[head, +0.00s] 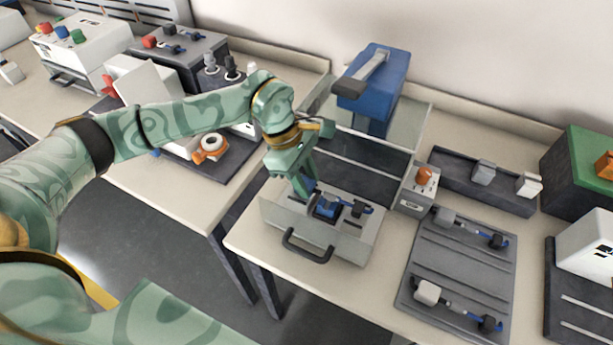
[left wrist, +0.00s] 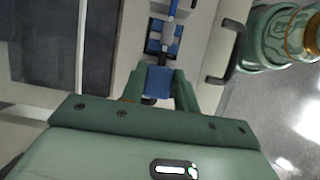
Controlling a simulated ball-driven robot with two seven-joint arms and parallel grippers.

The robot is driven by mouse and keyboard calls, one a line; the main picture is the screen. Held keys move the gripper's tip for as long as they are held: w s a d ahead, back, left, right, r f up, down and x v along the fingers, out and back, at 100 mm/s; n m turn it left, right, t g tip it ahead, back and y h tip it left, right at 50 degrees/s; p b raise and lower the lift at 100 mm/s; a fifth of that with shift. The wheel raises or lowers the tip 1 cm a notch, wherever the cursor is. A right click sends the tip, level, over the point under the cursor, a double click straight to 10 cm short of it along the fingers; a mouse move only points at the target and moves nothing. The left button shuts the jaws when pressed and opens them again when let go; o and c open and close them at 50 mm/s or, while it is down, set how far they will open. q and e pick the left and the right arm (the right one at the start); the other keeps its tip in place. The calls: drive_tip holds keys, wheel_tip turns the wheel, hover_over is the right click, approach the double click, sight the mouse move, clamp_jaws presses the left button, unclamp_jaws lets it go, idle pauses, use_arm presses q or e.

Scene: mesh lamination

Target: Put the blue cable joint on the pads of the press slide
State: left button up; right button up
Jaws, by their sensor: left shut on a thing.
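The press slide (head: 346,245) is pulled out at the front of the blue press (head: 385,100), with a dark handle on its front. My left gripper (head: 308,190) points down over the slide. In the left wrist view, my left gripper (left wrist: 161,88) is shut on the blue block end of the blue cable joint (left wrist: 157,82). The joint's grey sleeve and blue cable run away from the fingers over the dark, blue-edged pads (left wrist: 153,47). In the head view the joint's dark far end (head: 360,208) shows at the slide's right. I cannot tell whether the joint touches the pads.
Right of the slide, a small box with an orange knob (head: 424,177) stands close by. A grey grooved mat (head: 462,262) holds two other cable joints. A dark rack (head: 480,184) stands behind it. The left table holds boxes and an orange-ringed device (head: 210,147).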

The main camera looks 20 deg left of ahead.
use_arm(q)
drive_tip(key=shift+f, duration=0.25)
use_arm(e)
drive_tip(key=shift+d+f, duration=0.15)
use_arm(q)
drive_tip(key=o, duration=1.1)
drive_tip(key=d+r+p+v, duration=0.1)
drive_tip(key=p+v, duration=0.7)
drive_tip(key=v, duration=1.4)
drive_tip(key=shift+d+r+p, duration=0.35)
drive_tip(key=shift+d+r, duration=0.05)
drive_tip(key=shift+d, duration=0.25)
use_arm(e)
wheel_tip(320, 180, up, 9)
drive_tip(key=w, duration=0.2)
drive_tip(key=shift+t, duration=0.3)
drive_tip(key=shift+w+f, duration=0.1)
drive_tip(key=shift+f, duration=0.05)
